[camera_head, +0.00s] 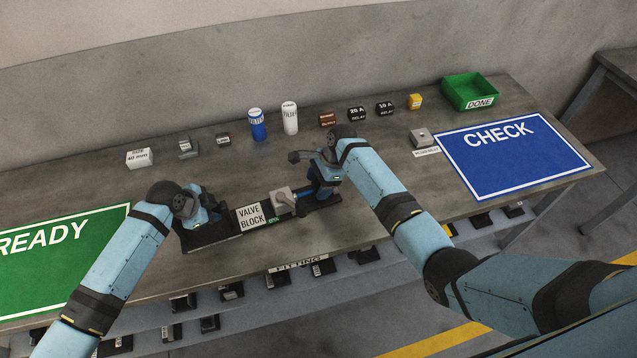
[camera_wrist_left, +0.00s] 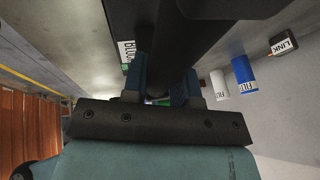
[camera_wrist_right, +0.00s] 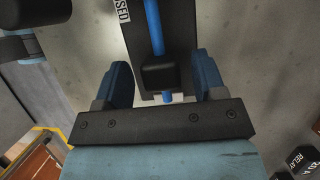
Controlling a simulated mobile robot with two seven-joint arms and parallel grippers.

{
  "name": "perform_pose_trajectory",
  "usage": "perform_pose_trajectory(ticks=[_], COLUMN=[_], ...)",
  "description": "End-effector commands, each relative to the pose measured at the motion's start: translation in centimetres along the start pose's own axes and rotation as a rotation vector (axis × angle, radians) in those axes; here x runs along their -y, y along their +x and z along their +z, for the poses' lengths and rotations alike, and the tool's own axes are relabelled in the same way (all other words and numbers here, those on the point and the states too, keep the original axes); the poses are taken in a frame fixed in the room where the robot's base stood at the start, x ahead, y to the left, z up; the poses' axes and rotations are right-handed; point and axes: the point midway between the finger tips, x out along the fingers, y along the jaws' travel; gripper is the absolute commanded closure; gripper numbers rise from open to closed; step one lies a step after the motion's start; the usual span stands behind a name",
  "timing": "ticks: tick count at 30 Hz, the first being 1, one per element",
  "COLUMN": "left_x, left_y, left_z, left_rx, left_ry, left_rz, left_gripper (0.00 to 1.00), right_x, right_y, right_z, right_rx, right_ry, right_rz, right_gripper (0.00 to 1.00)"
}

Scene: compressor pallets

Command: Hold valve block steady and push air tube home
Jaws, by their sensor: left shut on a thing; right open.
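The valve block, with its white label (camera_head: 249,216), lies near the front of the bench, a grey fitting (camera_head: 285,201) at its right. My left gripper (camera_head: 207,220) is shut on the dark left end of the valve block; the fingers and dark body also show in the left wrist view (camera_wrist_left: 165,82). The blue air tube (camera_wrist_right: 153,28) runs along a dark holder (camera_wrist_right: 182,35) and through a black clamp (camera_wrist_right: 159,75). My right gripper (camera_wrist_right: 163,80) is open, its fingers either side of the clamp, apart from it. Whether the tube is seated in the fitting cannot be told.
A green READY mat (camera_head: 60,250) lies left and a blue CHECK mat (camera_head: 512,155) right. Blue (camera_head: 257,125) and white (camera_head: 289,118) filters, several small boxes and a green DONE bin (camera_head: 470,91) stand along the back. A lower shelf holds several dark parts.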

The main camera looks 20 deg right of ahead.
Motion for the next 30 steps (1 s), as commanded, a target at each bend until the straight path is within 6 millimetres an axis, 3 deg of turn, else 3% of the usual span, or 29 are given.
perform_pose_trajectory(ticks=[8,16,20,27,30], left_x=[-0.6,-0.6,-0.6,-0.6,-0.6], left_y=[0.5,0.5,0.5,0.5,0.5], left_z=[0.4,0.4,0.4,0.4,0.4], left_rx=[0.008,0.008,0.009,0.008,0.008], left_ry=[-0.001,-0.001,-0.001,-0.001,-0.001], left_rz=[0.013,0.012,0.012,0.012,0.012], left_gripper=[1.0,1.0,1.0,1.0,1.0], right_x=[0.0,0.0,0.0,0.0,0.0], right_y=[0.2,0.2,0.3,1.7,2.0], right_z=[0.0,0.0,0.3,3.7,4.3], right_rx=[0.0,0.0,0.001,0.004,0.003], right_ry=[0.0,0.0,-0.001,-0.003,-0.002], right_rz=[0.0,0.0,0.0,0.001,0.001], right_gripper=[0.38,1.0,1.0,1.0,1.0])
